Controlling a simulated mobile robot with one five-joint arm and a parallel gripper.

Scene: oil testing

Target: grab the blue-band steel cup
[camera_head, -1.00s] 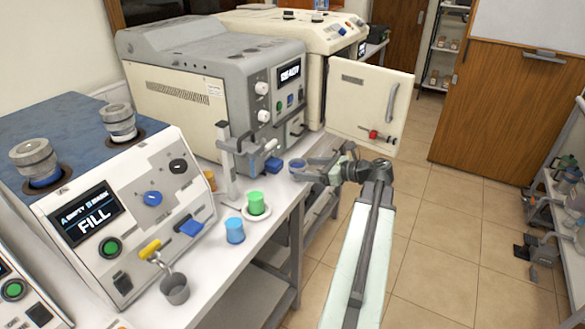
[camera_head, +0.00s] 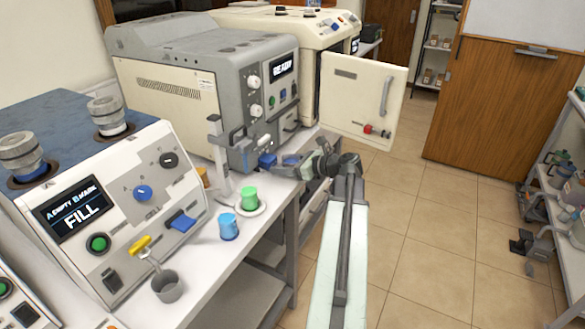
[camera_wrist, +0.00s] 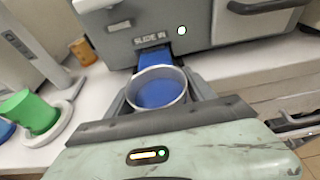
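The steel cup (camera_wrist: 158,92), blue inside, stands on the bench in front of the grey machine, close to its blue slide part (camera_wrist: 161,59). In the head view the cup (camera_head: 290,159) is small and partly hidden by my gripper (camera_head: 289,168). In the wrist view the fingers of my gripper (camera_wrist: 158,100) lie on either side of the cup, near its walls. Whether they press on it cannot be made out. The cup looks upright, and its lower part is hidden by my gripper.
A green cup (camera_head: 249,197) on a white saucer (camera_head: 260,210) and a blue cup (camera_head: 229,227) stand nearer on the bench. The cream machine's door (camera_head: 360,98) hangs open behind.

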